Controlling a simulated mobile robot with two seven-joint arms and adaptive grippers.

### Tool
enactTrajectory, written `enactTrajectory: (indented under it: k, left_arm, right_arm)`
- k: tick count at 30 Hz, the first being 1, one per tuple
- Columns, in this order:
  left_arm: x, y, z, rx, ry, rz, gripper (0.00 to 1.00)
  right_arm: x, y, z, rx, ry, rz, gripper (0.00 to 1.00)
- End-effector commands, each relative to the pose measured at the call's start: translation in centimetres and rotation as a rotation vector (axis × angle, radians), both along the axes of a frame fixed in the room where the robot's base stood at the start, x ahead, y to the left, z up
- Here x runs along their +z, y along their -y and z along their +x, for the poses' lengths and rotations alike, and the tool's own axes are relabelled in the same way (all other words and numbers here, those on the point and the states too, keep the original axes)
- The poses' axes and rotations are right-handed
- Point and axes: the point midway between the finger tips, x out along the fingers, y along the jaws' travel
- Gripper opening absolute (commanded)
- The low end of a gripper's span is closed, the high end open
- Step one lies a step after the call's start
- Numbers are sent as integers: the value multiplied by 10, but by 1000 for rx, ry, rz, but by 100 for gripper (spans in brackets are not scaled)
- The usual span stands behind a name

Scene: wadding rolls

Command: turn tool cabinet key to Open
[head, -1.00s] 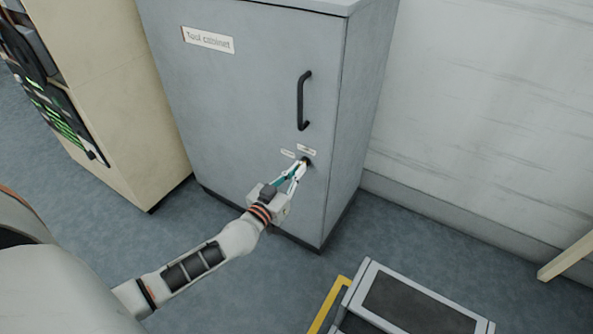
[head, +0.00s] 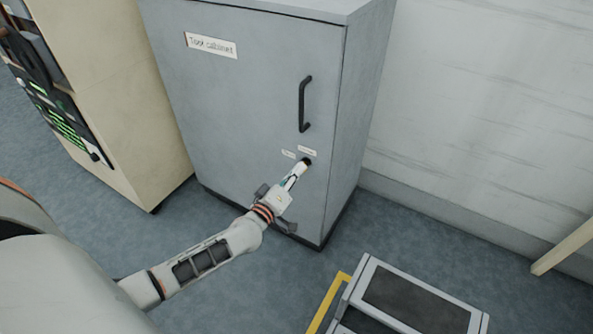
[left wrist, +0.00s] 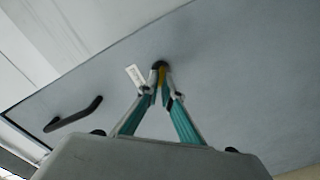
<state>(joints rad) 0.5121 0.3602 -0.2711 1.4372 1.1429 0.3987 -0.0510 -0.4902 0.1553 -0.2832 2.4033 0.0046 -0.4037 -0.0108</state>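The grey tool cabinet (head: 245,100) stands shut in the head view, with a name plate at its upper left. Its dark key lock (head: 307,161) sits low on the door, below the handle, with two small labels (head: 289,154) (head: 307,151) too small to read. My left gripper (head: 301,168) reaches the lock. In the left wrist view its teal fingers (left wrist: 161,86) come together at the lock, closed around the yellowish key (left wrist: 163,76). The fingers hide most of the key. One label (left wrist: 136,76) shows beside them. My right gripper is not in view.
A black door handle (head: 304,103) is above the lock. A beige cabinet (head: 120,110) stands to the left. A step unit (head: 420,297) with a yellow rail (head: 328,303) is at the lower right. Blue-grey floor lies free in front of the cabinet.

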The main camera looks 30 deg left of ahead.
Motion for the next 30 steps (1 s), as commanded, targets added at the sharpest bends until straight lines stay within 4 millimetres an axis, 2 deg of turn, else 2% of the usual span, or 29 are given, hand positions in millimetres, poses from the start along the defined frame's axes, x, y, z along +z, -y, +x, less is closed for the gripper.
enactTrajectory:
  k: [15,21,30]
  left_arm:
    - [-3,0,-1,-1,24,-457,0]
    - [-3,0,-1,-1,31,-575,0]
    - [-3,0,0,-1,36,-664,0]
  right_arm:
    - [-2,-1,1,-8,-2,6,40]
    - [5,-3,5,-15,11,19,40]
    - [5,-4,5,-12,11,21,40]
